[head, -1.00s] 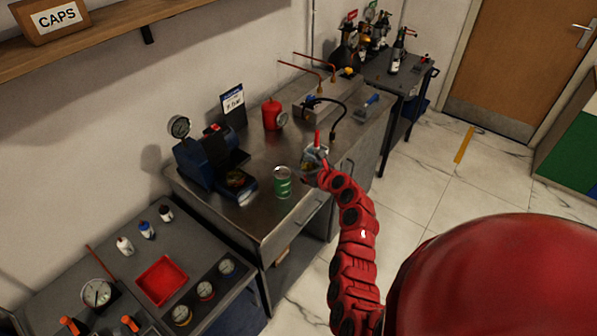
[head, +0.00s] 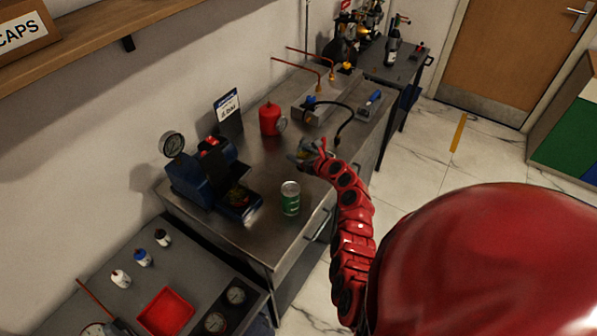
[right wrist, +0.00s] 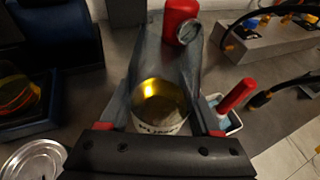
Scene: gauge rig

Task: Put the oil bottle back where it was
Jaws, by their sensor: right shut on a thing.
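The oil bottle (right wrist: 160,105) shows in the right wrist view as a clear round container with golden liquid and a white label with partly readable dark lettering. My right gripper (head: 308,152) is shut on it, with one grey finger on each side. In the head view the fingers hide most of the bottle. They are over the right part of the steel bench (head: 255,165), beyond the green can and in front of the red canister. I cannot tell whether the bottle touches the bench. My left gripper is not in view.
A green can (head: 290,198) stands near the bench's front edge. A red canister (head: 270,119) stands behind my gripper. A blue gauge device (head: 200,172) is at left. A grey block with a black hose (head: 345,122) is at right. A red-handled tool (right wrist: 236,97) lies close to the bottle.

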